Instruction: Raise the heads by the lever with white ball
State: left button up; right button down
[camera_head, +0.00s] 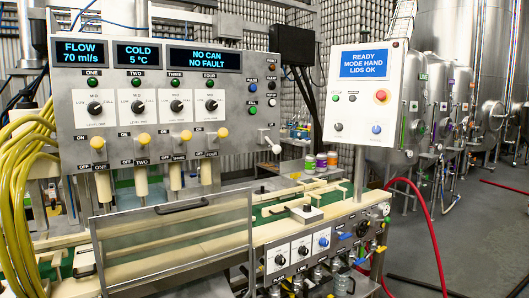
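A lever with a white ball (276,149) sits at the lower right of the grey filler panel (235,115); its ball points down and to the right. Several cream filling heads hang below the panel in a row, from the leftmost head (103,186) to the rightmost head (206,172). Their lower ends are partly behind the clear guard (170,232), so their height over the conveyor is hard to tell. Neither of my grippers is in view.
Yellow-ball levers (144,138) line the panel above the heads. A framed guard with a dark handle (182,206) stands in front. A white control box (366,95) stands to the right, with a red hose (428,215) beyond. The conveyor (300,197) runs below.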

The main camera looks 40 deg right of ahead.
aim_at(277, 149)
jog(key=l+u, duration=0.1)
jog(key=l, duration=0.85)
jog(key=k+l, duration=0.1)
jog(key=l, duration=0.85)
jog(key=l+u, duration=0.15)
jog(key=l, duration=0.8)
